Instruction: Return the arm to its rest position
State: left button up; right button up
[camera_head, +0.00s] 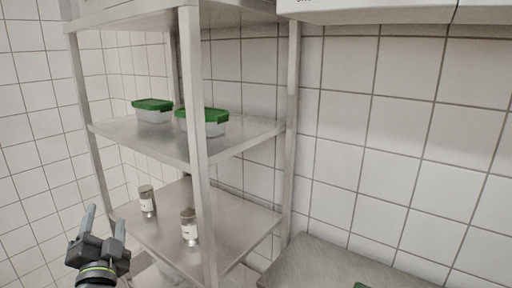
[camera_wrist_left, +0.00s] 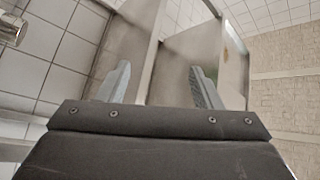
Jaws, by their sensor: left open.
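My left gripper (camera_head: 104,222) is at the lower left of the head view, in front of the left side of the steel shelf rack (camera_head: 202,170). Its two fingers point up and stand apart, with nothing between them. The left wrist view also shows the parted fingers of this gripper (camera_wrist_left: 160,85), with rack surfaces beyond them. My right gripper is in neither view.
Two green-lidded tubs (camera_head: 153,110) (camera_head: 208,121) stand on the upper shelf. Two small jars (camera_head: 147,201) (camera_head: 189,227) stand on the shelf below. A grey worktop (camera_head: 335,264) is at the lower right. The rack's front post (camera_head: 196,150) rises right of the gripper.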

pick_arm(q)
jog(key=s+a+f+n+g, duration=0.1)
jog(key=s+f+n+g, duration=0.15)
jog(key=s+f, duration=0.35)
jog(key=s+a+f+n+g+h, duration=0.1)
jog(key=s+f+g, duration=0.25)
jog(key=f, duration=0.55)
jog(key=s+a+f+n+g, duration=0.1)
jog(key=s+f+n+g, duration=0.1)
jog(key=s+f+g, duration=0.35)
jog(key=s+d+f+n+g+h, duration=0.1)
jog(key=s+d+f+g+h, duration=0.15)
jog(key=s+f, duration=0.5)
jog(key=s+d+f+n+g+h, duration=0.1)
jog(key=s+d+f+g, duration=0.2)
jog(key=s, duration=0.7)
notch_tip(320, 180, down, 27)
jog(key=a+g, duration=0.1)
jog(key=a, duration=0.2)
jog(key=s+d+f+g, duration=0.1)
jog(key=s+d+f, duration=0.1)
jog(key=s+f, duration=1.3)
jog(key=shift+g+h, duration=0.3)
jog(key=shift+h, duration=0.15)
jog(key=shift+s+f+n, duration=0.1)
jog(key=shift+n, duration=0.15)
